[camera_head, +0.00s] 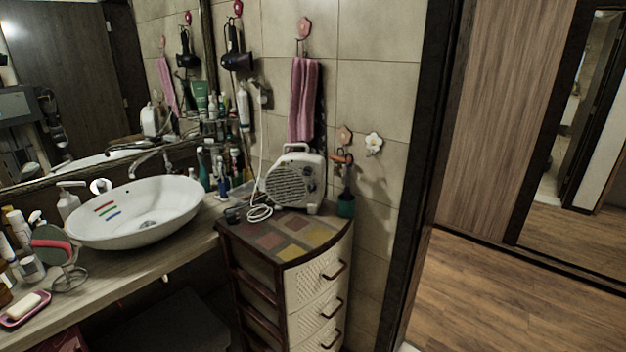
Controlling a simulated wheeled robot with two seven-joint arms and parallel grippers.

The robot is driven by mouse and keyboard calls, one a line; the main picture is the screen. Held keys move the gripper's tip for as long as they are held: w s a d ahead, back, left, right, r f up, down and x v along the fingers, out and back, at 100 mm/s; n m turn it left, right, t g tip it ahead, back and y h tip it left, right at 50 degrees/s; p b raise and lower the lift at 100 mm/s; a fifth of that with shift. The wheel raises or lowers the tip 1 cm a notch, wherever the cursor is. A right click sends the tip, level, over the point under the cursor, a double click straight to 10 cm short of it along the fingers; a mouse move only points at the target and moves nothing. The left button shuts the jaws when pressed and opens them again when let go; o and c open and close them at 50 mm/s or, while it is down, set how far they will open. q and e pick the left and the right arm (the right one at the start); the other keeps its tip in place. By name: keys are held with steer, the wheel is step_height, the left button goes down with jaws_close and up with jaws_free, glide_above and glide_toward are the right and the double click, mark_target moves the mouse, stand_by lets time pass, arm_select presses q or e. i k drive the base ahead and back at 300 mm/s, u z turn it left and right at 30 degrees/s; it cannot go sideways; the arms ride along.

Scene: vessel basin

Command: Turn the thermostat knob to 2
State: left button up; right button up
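A white fan heater (290,187) with a round front grille and a top handle stands on the tiled top of a small drawer cabinet. Small round controls (309,187) show on its narrow panel to the right of the grille. They are too small to tell which is the thermostat knob, what numbers are marked or where it points. Neither of my grippers shows in this view.
The drawer cabinet (318,283) stands right of the counter with a white basin (137,211). A coiled white cable (259,213) lies before the heater. Wooden floor (490,300) lies open at right.

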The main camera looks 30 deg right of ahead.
mark_target(307, 171)
steer(key=z, duration=1.9)
steer(key=i, duration=0.5)
